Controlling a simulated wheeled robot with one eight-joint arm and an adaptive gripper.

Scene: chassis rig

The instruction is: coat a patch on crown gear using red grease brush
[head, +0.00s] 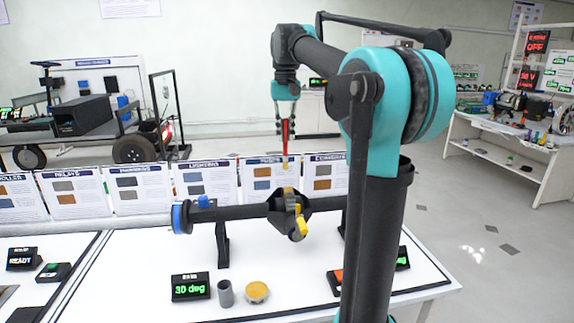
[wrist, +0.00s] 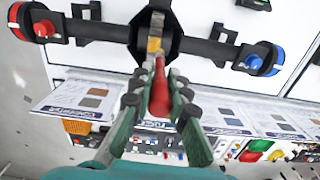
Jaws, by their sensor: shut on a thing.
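My gripper (head: 285,122) is shut on the red grease brush (head: 285,142), which hangs with its pale tip downward. The brush is above the dark axle housing (head: 275,207) on the bench. The yellow and dark part in the middle of the housing (head: 293,200) looks like the crown gear. In the wrist view my gripper (wrist: 158,98) holds the red handle (wrist: 160,92), and the brush's yellowish end (wrist: 154,44) overlaps the dark housing (wrist: 172,38). I cannot tell whether the tip touches the gear.
A long axle tube (head: 130,223) runs across the white bench on dark stands (head: 222,245). In front are a "30 deg" display (head: 190,287), a grey cup (head: 226,294) and a round yellow-topped tin (head: 257,291). Several printed cards (head: 200,186) stand along the back edge. My arm hides the bench's right part.

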